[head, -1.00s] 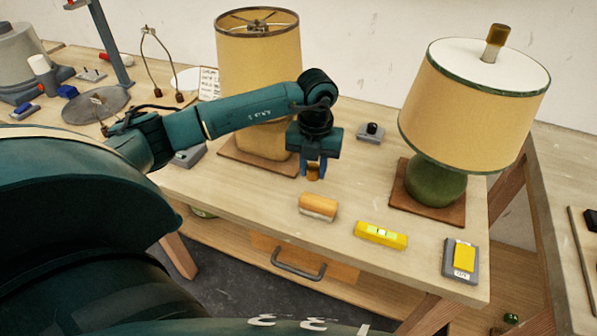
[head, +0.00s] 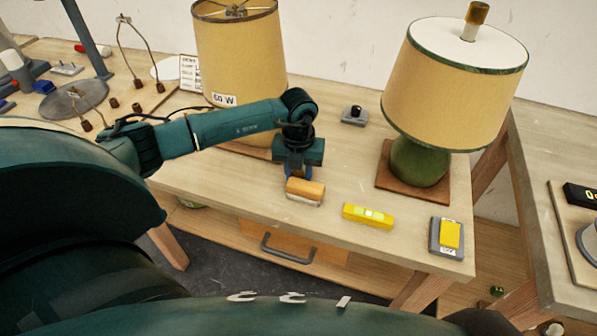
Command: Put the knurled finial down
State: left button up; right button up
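My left gripper (head: 299,171) points down at the worktop, just behind an orange-and-cream brush-like block (head: 305,189). Its blue fingers show only in part, and the block hides their tips. A small brass-coloured piece, which looks like the knurled finial, showed between the fingers earlier. I cannot see it now, so I cannot tell whether the fingers still hold it. My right gripper is not in view.
A tan lampshade (head: 240,55) stands behind my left arm. A green-based lamp (head: 420,160) with a brass-brown top piece (head: 477,14) stands right. A yellow level (head: 368,216) and a yellow-topped grey block (head: 447,236) lie near the front edge. Worktop between is clear.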

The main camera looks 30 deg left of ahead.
pick_arm(q)
jog(key=o, duration=0.4)
jog(key=shift+c, duration=0.2)
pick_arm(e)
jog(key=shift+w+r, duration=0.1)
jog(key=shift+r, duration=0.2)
